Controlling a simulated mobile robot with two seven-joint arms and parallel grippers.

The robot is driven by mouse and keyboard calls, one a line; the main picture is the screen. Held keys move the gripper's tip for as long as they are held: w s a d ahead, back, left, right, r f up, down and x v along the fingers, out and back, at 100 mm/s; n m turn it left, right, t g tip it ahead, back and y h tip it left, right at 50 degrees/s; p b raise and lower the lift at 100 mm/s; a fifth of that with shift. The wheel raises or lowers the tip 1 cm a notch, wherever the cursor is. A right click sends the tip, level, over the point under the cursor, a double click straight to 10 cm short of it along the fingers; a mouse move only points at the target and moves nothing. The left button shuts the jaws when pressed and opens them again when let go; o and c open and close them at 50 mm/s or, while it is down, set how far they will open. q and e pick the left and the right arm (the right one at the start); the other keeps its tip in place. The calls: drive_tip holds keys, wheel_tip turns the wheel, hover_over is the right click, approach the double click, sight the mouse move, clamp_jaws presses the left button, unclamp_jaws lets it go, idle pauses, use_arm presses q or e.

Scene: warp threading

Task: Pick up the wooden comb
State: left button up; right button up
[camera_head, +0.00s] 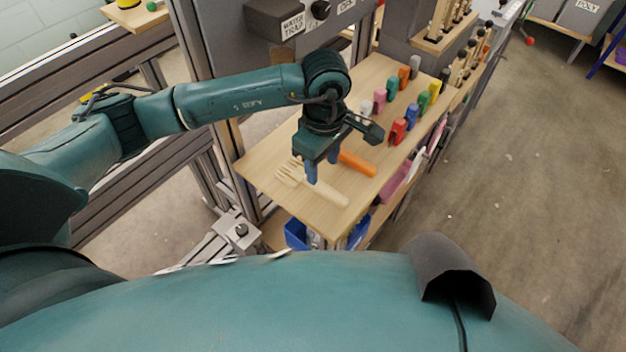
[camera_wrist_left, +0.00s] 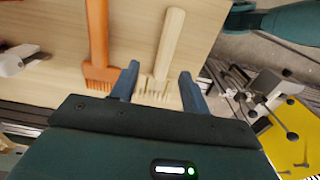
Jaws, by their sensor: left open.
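The pale wooden comb (camera_head: 331,193) lies on the wooden table top, its teeth toward the left and its handle toward the lower right. My left gripper (camera_head: 322,170) points down over it, open, with its blue fingers hiding part of the comb. In the left wrist view, the comb (camera_wrist_left: 169,42) has its toothed end between the two open fingers (camera_wrist_left: 159,76). I cannot tell how high the fingertips are above the table. My right gripper is not in view.
An orange comb (camera_head: 358,164) lies beside the wooden one. Several coloured pieces, including a red one (camera_head: 398,131), stand farther back on the table top (camera_head: 262,165). Blue bins (camera_head: 296,235) sit below the front edge. A grey machine box (camera_head: 275,20) stands behind.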

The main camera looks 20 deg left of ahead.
sight(322, 185)
use_arm(q)
drive_tip(key=f, duration=0.3)
drive_tip(key=shift+s+d+f+p, duration=0.1)
drive_tip(key=shift+s+f+p, duration=0.2)
drive_tip(key=shift+s+f, duration=0.1)
drive_tip(key=shift+f, duration=0.55)
drive_tip(key=shift+c, duration=0.6)
clamp_jaws()
